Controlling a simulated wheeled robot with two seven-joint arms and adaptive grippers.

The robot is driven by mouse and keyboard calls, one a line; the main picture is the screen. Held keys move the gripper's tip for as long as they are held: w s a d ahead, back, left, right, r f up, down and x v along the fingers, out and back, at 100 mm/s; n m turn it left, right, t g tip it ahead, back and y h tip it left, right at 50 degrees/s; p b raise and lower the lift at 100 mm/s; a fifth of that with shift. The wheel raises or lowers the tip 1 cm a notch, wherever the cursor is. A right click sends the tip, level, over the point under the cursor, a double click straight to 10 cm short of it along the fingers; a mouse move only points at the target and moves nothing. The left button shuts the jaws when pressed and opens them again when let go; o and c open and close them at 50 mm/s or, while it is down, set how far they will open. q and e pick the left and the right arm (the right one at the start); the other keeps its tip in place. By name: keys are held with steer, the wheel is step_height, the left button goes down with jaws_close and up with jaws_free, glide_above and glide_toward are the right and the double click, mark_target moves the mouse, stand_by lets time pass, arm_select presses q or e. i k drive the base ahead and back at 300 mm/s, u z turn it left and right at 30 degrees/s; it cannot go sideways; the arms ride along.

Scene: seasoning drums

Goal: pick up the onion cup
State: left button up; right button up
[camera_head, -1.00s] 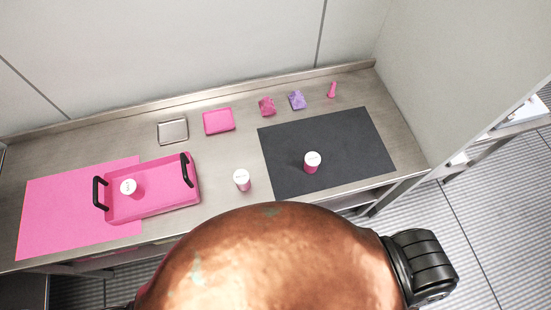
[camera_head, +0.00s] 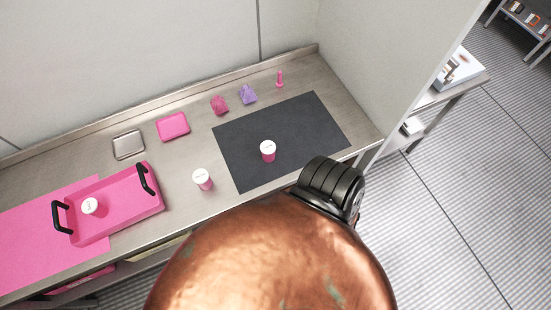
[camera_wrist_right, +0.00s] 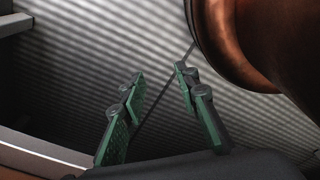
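Three cups with white labelled lids and pink sides show in the head view; the labels are too small to read, so I cannot tell which is the onion cup. One cup (camera_head: 268,151) stands on the dark mat (camera_head: 240,172). One cup (camera_head: 203,179) stands on the bare counter. One cup (camera_head: 89,206) stands in the pink tray (camera_head: 120,228). My right gripper (camera_wrist_right: 160,75) shows only in its wrist view, its green-padded fingers apart with nothing between them, above striped floor and away from the cups. My left gripper is not in view.
A metal dish (camera_head: 128,145), a flat pink container (camera_head: 173,127), a dark pink object (camera_head: 219,105), a purple object (camera_head: 248,94) and a small pink bottle (camera_head: 280,79) line the counter's back. The head view's lower middle is blocked.

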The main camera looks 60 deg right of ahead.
mark_target(267, 147)
steer(key=k, duration=0.35)
steer(key=z, duration=1.25)
steer(key=i, duration=0.5)
